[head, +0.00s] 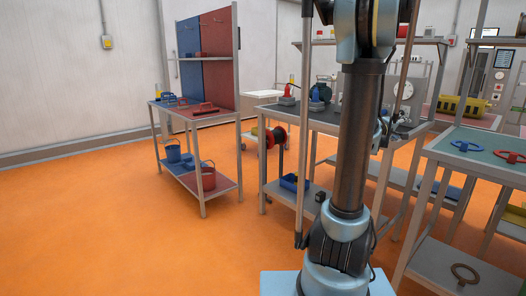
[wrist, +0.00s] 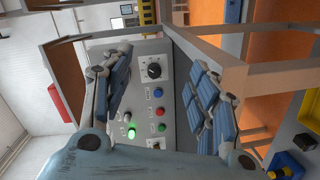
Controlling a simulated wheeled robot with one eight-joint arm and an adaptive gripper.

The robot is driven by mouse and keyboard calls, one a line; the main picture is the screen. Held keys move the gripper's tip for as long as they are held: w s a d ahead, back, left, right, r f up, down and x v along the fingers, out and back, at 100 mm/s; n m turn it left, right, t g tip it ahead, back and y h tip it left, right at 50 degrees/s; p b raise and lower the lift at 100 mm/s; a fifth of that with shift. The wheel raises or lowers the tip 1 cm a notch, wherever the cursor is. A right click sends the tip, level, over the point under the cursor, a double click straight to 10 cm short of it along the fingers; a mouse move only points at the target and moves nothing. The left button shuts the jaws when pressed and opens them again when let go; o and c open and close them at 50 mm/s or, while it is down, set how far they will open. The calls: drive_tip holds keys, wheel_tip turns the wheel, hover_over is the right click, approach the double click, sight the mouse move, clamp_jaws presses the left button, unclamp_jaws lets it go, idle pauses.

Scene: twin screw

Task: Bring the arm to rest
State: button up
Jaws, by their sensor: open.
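My gripper (wrist: 165,92) is in the wrist view with its two blue-padded fingers spread apart and nothing between them. Beyond the fingers is a grey control panel (wrist: 138,100) with a black rotary knob (wrist: 154,70), a lit green button (wrist: 131,133), and several red, blue and green buttons. The panel appears apart from the fingers, though the exact gap is hard to tell. In the head view my arm stands upright in the middle and blocks part of the benches behind it; my gripper cannot be made out there.
A workbench (head: 265,108) stands behind my arm. To its left is a shelf unit with red and blue back panels (head: 220,60) and buckets below. A green-topped table (head: 470,150) with red and blue valve handles is close on the right. Orange floor is open at left.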

drive_tip(key=s+a+f+m+g+y, duration=0.1)
drive_tip(key=s+a+f+g+y, duration=0.1)
drive_tip(key=s+a+f+y, duration=0.2)
drive_tip(key=s+a+f+m+g+y, duration=0.1)
drive_tip(key=s+a+f+g+y, duration=0.2)
drive_tip(key=s+a+f, duration=0.6)
drive_tip(key=s+a+f+m+g+y, duration=0.1)
drive_tip(key=s+a+f+g+y, duration=0.2)
drive_tip(key=s+a, duration=1.5)
drive_tip(key=a+f+y, duration=0.3)
drive_tip(key=a+f, duration=0.1)
drive_tip(key=a, duration=0.3)
drive_tip(key=shift+f+m, duration=0.3)
drive_tip(key=shift+w+f, duration=0.2)
drive_tip(key=shift+w, duration=0.2)
